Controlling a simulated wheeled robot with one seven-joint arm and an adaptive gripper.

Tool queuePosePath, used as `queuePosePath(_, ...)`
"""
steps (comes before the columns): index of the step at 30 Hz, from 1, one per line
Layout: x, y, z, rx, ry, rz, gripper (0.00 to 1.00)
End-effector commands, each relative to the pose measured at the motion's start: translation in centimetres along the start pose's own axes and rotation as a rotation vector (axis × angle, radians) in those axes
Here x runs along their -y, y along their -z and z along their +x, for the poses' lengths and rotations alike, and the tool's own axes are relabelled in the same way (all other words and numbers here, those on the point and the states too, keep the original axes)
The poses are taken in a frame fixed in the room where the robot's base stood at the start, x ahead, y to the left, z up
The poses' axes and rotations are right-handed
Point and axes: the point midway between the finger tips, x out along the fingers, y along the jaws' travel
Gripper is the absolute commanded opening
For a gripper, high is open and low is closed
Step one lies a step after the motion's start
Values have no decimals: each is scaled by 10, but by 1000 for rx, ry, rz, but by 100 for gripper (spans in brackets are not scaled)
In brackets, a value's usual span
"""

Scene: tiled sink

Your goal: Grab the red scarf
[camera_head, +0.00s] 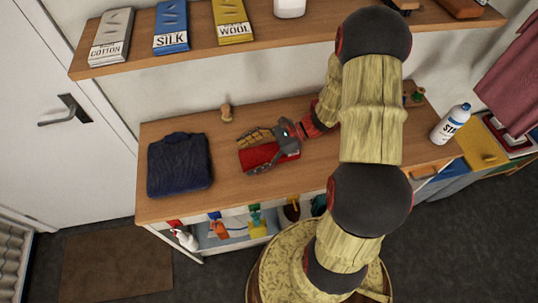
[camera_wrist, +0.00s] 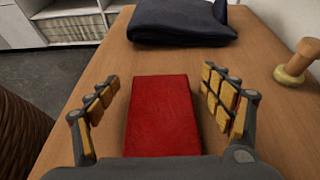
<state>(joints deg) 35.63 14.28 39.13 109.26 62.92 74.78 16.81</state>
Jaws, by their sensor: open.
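The red scarf (camera_head: 262,156) lies folded flat on the wooden table, partly covered by my gripper in the head view. In the wrist view the scarf (camera_wrist: 162,115) is a red rectangle lying between the two fingers. My gripper (camera_head: 251,150) is open, low over the table, with one finger on each side of the scarf. In the wrist view my gripper (camera_wrist: 162,92) shows a gap between its yellow finger pads and the scarf. The scarf's near end is hidden by the gripper's body.
A folded dark blue garment (camera_head: 180,163) lies left of the scarf. A small wooden knobbed object (camera_head: 226,112) stands behind. A shelf (camera_head: 270,48) with labelled boxes overhangs the back. A white bottle (camera_head: 451,124) stands at the right. Bare table (camera_head: 170,207) shows at the front.

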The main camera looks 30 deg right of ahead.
Motion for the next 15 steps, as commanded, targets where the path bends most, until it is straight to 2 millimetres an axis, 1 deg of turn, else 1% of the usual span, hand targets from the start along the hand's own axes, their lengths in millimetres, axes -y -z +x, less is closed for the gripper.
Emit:
queuePosePath(1,0,0,4,0,-1,-1,80)
queuePosePath(3,0,0,6,0,1,-1,80)
queuePosePath(9,0,-1,6,0,2,-1,80)
queuePosePath(15,0,-1,6,-1,1,-2,70)
